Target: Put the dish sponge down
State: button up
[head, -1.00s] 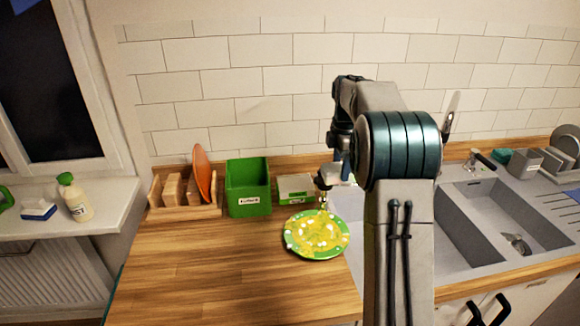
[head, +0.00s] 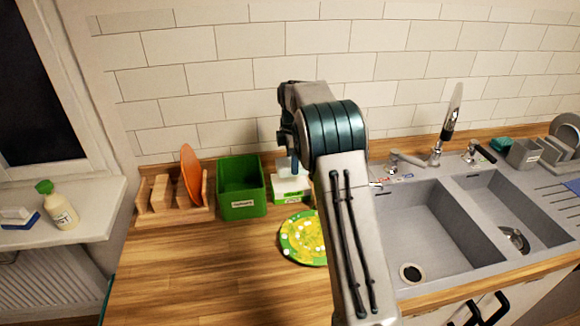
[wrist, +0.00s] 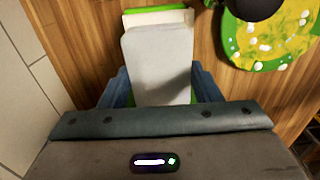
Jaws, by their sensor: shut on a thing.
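The dish sponge (wrist: 157,65) is a pale grey-white slab in the wrist view, with a little green low at its edges. My gripper (wrist: 155,88) is shut on it, with a blue finger on each side. In the head view my gripper (head: 289,160) is small and partly hidden by my arm, over a low green-and-white box (head: 290,188). A green and white edge (wrist: 157,17) shows just beyond the sponge in the wrist view. I cannot tell whether the sponge touches the box.
A green plate with yellow, white-dotted contents (head: 302,238) lies in front, partly behind my arm. A tall green bin (head: 242,190) and a wooden rack (head: 160,215) with an orange plate (head: 191,175) stand left. The sink (head: 420,225) is right. The front-left worktop is clear.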

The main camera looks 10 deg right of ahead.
jog(key=shift+w+a+f, duration=0.15)
jog(key=shift+a+f, duration=0.05)
jog(key=shift+a, duration=0.05)
jog(key=shift+f+p, duration=0.6)
jog(key=shift+f, duration=1.4)
jog(key=shift+f, duration=0.15)
jog(key=o, duration=1)
